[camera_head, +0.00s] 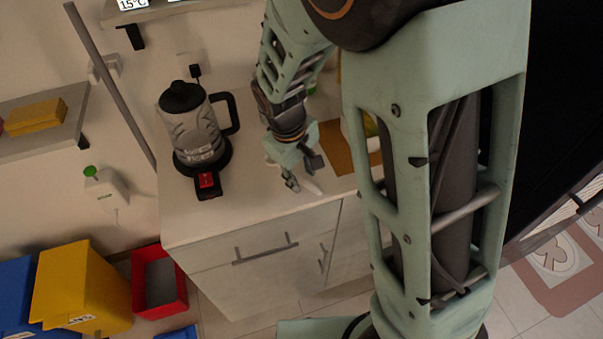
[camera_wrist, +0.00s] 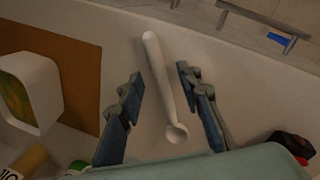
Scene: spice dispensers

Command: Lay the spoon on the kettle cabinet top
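A white spoon (camera_wrist: 163,85) lies on the pale top of the kettle cabinet (camera_head: 240,195), close to its front edge. In the head view, the part of the spoon (camera_head: 309,186) beyond my fingertips shows. My gripper (camera_head: 290,178) points down over the cabinet top. In the wrist view, my gripper (camera_wrist: 161,80) is open, with one finger on each side of the spoon and a gap on both sides. The spoon's bowl is toward my palm and its handle points to the cabinet's front edge. A grey and black kettle (camera_head: 190,125) stands on the same top.
The kettle's black base with a red switch (camera_head: 207,181) is left of my gripper. The top between kettle and gripper is clear. Yellow (camera_head: 80,290) and red bins (camera_head: 158,283) stand below left.

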